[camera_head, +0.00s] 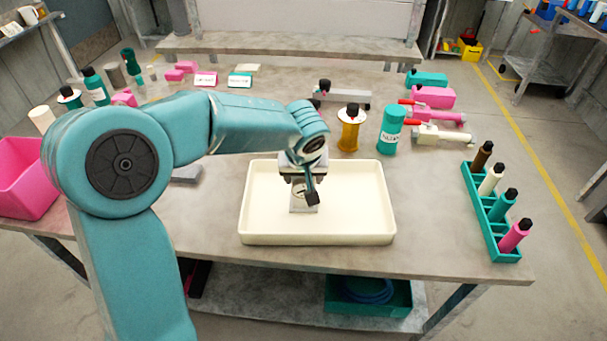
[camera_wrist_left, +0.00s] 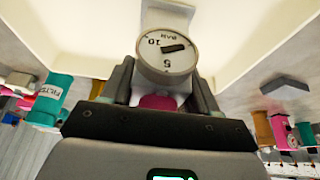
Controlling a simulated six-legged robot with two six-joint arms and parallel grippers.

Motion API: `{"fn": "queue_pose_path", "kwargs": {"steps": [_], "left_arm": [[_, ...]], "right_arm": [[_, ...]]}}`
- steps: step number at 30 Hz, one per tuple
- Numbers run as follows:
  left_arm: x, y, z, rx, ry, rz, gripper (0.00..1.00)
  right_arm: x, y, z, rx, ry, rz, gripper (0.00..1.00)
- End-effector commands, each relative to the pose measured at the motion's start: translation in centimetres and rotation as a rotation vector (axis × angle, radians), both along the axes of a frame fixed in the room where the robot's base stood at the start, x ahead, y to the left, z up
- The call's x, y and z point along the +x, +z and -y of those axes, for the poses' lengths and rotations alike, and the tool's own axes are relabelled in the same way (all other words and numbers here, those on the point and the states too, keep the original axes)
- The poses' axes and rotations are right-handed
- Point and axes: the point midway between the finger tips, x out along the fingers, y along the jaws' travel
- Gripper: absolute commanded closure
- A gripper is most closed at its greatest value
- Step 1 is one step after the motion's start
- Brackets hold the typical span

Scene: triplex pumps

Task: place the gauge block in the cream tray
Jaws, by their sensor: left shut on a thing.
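The gauge block shows a round white dial (camera_wrist_left: 166,52) marked BAR in the left wrist view, with a pale body behind it and a pink part between my fingers. In the head view the gauge block (camera_head: 303,203) shows low inside the outline of the cream tray (camera_head: 366,238), left of its middle. My left gripper (camera_head: 302,178) is shut on it from above; its two fingers (camera_wrist_left: 163,92) flank it in the wrist view. I cannot tell whether the block touches the tray floor. The rest of the tray looks empty. My right gripper is not in view.
A teal rack (camera_head: 491,217) with several bottles stands at the right. A teal canister (camera_head: 391,130) and an amber jar (camera_head: 351,128) stand behind the tray. A pink bin (camera_head: 24,175) is at the left. Bare table lies between tray and rack.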

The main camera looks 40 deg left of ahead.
Motion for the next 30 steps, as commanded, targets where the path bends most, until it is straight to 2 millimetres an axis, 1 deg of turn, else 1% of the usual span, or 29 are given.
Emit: {"fn": "queue_pose_path", "kwargs": {"steps": [2,3,4,5,13,16,17,20,27,30], "left_arm": [[0.0,-0.3,0.0,0.0,0.0,0.002,0.9],[0.0,-0.2,0.0,0.0,0.0,0.0,0.3],[0.0,-0.2,0.0,0.0,0.0,0.0,0.21],[0.0,-0.2,0.0,0.0,0.0,0.0,0.15],[0.0,-0.1,0.0,0.0,0.0,0.0,0.15],[0.0,0.5,0.0,0.0,0.0,0.0,0.15],[-0.1,0.7,0.1,0.0,0.0,0.002,0.15],[-0.6,2.5,0.6,0.001,-0.001,0.006,0.15],[-2.4,7.8,1.9,0.001,-0.001,0.006,0.15],[-3.0,9.4,2.4,-0.001,-0.002,0.004,0.15]], "right_arm": [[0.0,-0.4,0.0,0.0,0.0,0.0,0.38],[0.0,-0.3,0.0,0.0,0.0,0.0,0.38],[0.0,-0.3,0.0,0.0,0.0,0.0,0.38],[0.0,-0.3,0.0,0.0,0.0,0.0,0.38],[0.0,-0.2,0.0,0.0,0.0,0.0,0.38],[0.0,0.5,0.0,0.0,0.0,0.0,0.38],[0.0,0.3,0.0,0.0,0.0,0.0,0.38],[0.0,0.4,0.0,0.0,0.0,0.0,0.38],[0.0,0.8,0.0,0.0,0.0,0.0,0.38],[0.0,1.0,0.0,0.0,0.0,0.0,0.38]]}}
